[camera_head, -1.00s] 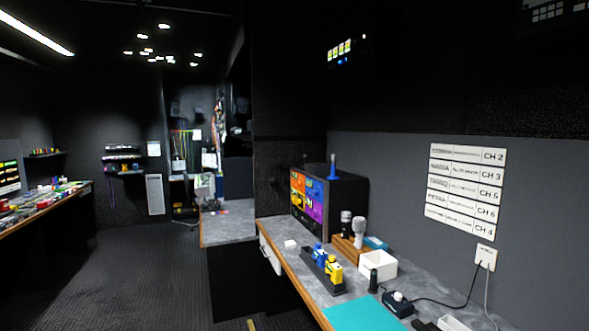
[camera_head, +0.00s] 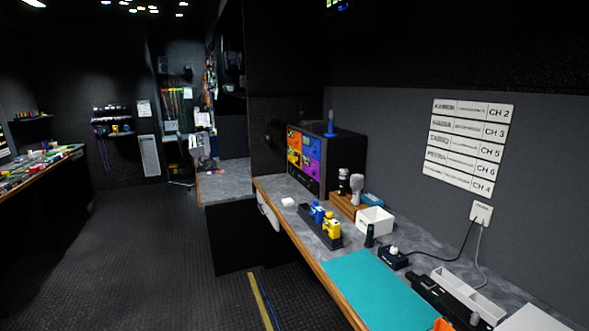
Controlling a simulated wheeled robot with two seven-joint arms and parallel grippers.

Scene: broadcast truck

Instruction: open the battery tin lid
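No battery tin can be made out for certain. A white open-topped box (camera_head: 375,221) stands on the right-hand counter, with a small blue item (camera_head: 372,200) behind it. A small white block (camera_head: 288,202) lies near the counter's left edge. I cannot tell whether any of these is the tin, and no lid is clearly visible. Neither of my grippers is in view.
The grey counter (camera_head: 410,246) carries a teal mat (camera_head: 375,290), a dark rack (camera_head: 312,228) with blue and yellow items, a monitor (camera_head: 304,152), a black cabled device (camera_head: 393,258) and a long white tray (camera_head: 468,294). Open floor (camera_head: 150,250) lies left. A cluttered bench (camera_head: 62,158) stands far left.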

